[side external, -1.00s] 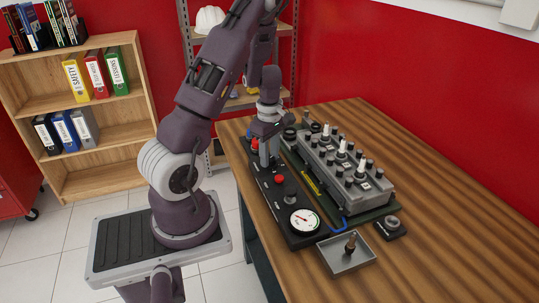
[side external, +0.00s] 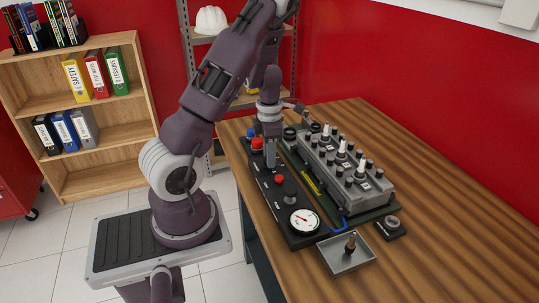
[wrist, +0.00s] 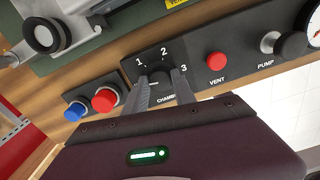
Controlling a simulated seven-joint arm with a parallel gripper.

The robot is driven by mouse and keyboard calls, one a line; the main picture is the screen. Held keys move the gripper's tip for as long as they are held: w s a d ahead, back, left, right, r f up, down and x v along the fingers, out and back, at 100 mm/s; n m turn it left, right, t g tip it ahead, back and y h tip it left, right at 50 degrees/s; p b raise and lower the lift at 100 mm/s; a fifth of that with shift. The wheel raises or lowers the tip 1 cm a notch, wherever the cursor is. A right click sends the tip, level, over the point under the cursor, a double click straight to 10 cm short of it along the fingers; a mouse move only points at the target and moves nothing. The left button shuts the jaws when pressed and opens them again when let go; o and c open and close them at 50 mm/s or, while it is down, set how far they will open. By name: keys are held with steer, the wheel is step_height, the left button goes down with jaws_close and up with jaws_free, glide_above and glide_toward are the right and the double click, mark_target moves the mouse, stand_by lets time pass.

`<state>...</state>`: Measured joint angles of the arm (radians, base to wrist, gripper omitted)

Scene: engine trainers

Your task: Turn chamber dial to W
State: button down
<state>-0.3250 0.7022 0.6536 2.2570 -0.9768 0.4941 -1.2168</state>
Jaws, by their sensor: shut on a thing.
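The chamber dial (wrist: 158,73) is a black knob on the black control panel (wrist: 205,40) in the wrist view. The labels 1, 2 and 3 show around it, and the word CHAMBER is partly covered. No W shows; part of the dial's surround is hidden by my gripper. My gripper (wrist: 161,92) is shut on the dial, one grey finger on each side. In the side view my gripper (side external: 270,164) points straight down onto the panel (side external: 266,188). I cannot tell clearly which label the dial points to.
A red vent button (wrist: 216,61) and a pump knob (wrist: 269,42) are to the right of the dial. Red (wrist: 105,100) and blue (wrist: 75,111) buttons are to the left. The grey engine block (side external: 345,170) stands beside the panel. A metal tray (side external: 338,262) holds a small part.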

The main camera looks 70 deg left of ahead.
steer(key=shift+n, duration=0.8)
steer(key=c, duration=1)
jaws_free()
steer(key=shift+c, duration=0.2)
step_height(320, 180, up, 7)
steer(key=shift+r, duration=0.1)
